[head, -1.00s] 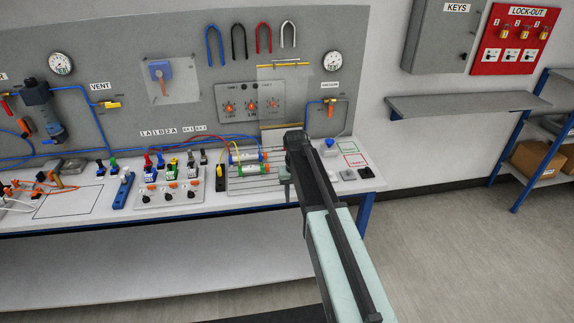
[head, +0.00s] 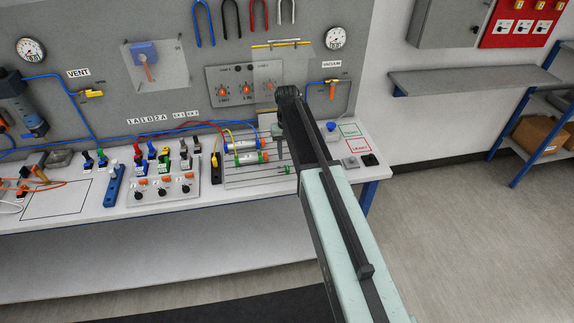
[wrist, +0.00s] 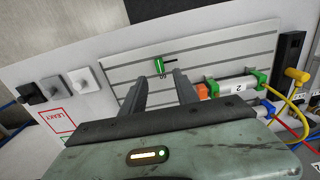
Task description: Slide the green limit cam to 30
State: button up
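The green limit cam (wrist: 159,66) sits on the grey slotted plate (wrist: 200,50), with a dark pin or slot mark beside it. It also shows as a small green piece in the head view (head: 286,169). My gripper (wrist: 160,76) is open and empty. Its two fingers point toward the cam, which appears just beyond and between the tips; I see no contact. A small white mark near the cam is too small to read, and I cannot make out the scale or a 30.
Two cylinders lie on the plate, one with green ends (wrist: 234,87), with yellow and red hoses (wrist: 286,94). Push-button boxes (wrist: 80,83) and a red-outlined label (wrist: 55,118) lie left in the wrist view.

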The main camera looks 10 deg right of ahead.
aim_at(287, 168)
notch_tip(287, 168, down, 7)
jog(key=b, duration=0.6)
jog(key=shift+f+b, duration=0.15)
jog(key=shift+b, duration=0.15)
grip_shut()
dwell(0.7)
